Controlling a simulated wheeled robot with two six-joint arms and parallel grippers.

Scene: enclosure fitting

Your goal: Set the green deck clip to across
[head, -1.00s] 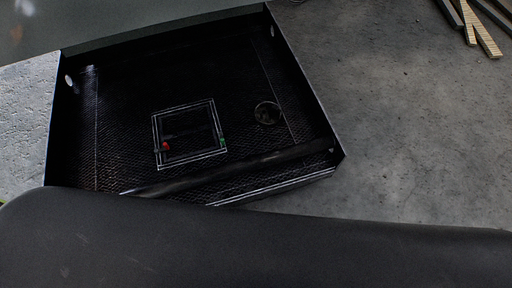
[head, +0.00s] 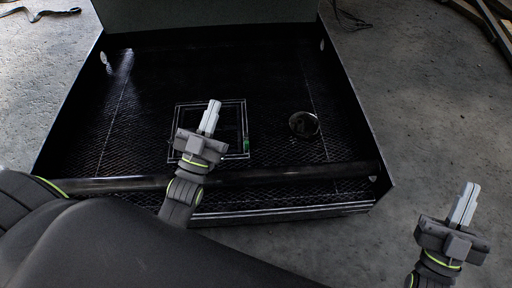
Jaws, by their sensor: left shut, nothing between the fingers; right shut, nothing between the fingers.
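The green deck clip (head: 246,146) is a small green piece at the right side of a white-outlined square frame (head: 243,112) on the dark enclosure floor. I cannot tell which way the clip is turned. My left gripper (head: 210,116) is shut and empty, over the left and middle part of the square frame, left of the green clip and apart from it in the picture. It hides part of the frame; the red piece seen earlier is not visible now. My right gripper (head: 466,203) is shut and empty, outside the enclosure at the lower right.
The black enclosure (head: 350,110) has raised side walls and a dark bar (head: 290,174) across its near side. A round dark fitting (head: 303,125) sits right of the frame. Concrete floor (head: 425,110) lies clear on the right; wooden strips (head: 488,22) lie at top right.

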